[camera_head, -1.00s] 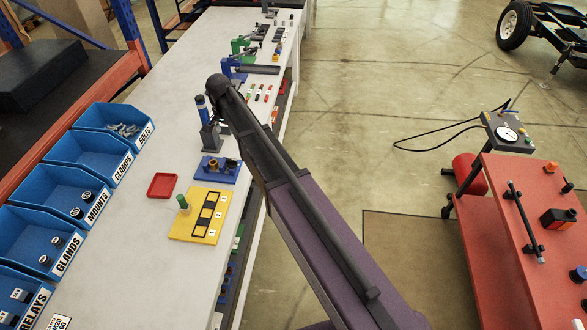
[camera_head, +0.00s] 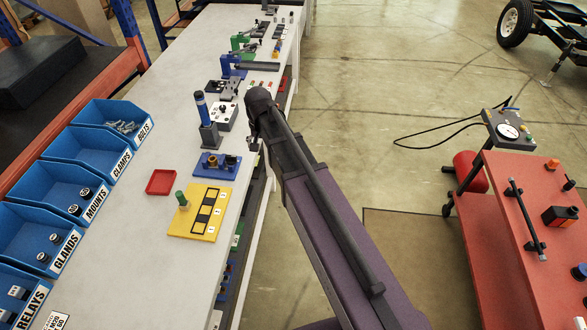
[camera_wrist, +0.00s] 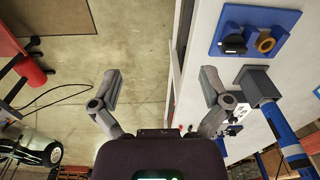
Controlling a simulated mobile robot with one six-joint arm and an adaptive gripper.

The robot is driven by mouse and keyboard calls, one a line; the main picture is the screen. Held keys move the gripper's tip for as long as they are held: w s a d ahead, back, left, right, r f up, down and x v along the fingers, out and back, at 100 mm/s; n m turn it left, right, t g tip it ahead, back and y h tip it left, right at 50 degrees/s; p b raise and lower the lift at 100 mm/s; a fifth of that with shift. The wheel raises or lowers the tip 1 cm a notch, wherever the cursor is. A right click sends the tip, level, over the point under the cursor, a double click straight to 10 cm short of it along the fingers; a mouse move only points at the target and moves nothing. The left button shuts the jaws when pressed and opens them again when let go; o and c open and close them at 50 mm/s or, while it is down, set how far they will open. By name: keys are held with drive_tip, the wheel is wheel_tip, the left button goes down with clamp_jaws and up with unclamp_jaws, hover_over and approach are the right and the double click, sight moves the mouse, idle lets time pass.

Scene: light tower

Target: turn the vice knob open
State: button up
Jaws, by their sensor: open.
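My gripper (camera_wrist: 160,86) is open, with nothing between its fingers in the wrist view. In the head view my gripper (camera_head: 253,144) is small and partly hidden by my arm, by the bench's right edge. A grey block (camera_head: 210,136) holds an upright blue cylinder (camera_head: 202,108) left of it; this block (camera_wrist: 252,80) shows beyond the right finger in the wrist view. A blue plate (camera_head: 208,171) carries a black knob (camera_wrist: 233,43) and a brass ring (camera_wrist: 266,43). I cannot tell which part is the vice knob.
The white bench (camera_head: 135,225) carries a yellow plate (camera_head: 180,228) with a green peg, a red tray (camera_head: 161,182) and blue bins (camera_head: 110,118). Blue and green fixtures (camera_head: 240,45) stand farther back. A red cart (camera_head: 520,255) is at right. Open floor lies between.

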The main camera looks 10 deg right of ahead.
drive_tip(key=s+d+f+n+b, duration=0.1)
drive_tip(key=s+d+n, duration=0.2)
drive_tip(key=s+d, duration=0.5)
drive_tip(key=shift+s, duration=1.25)
drive_tip(key=s+d, duration=0.3)
drive_tip(key=s, duration=0.2)
drive_tip(key=shift+d, duration=0.2)
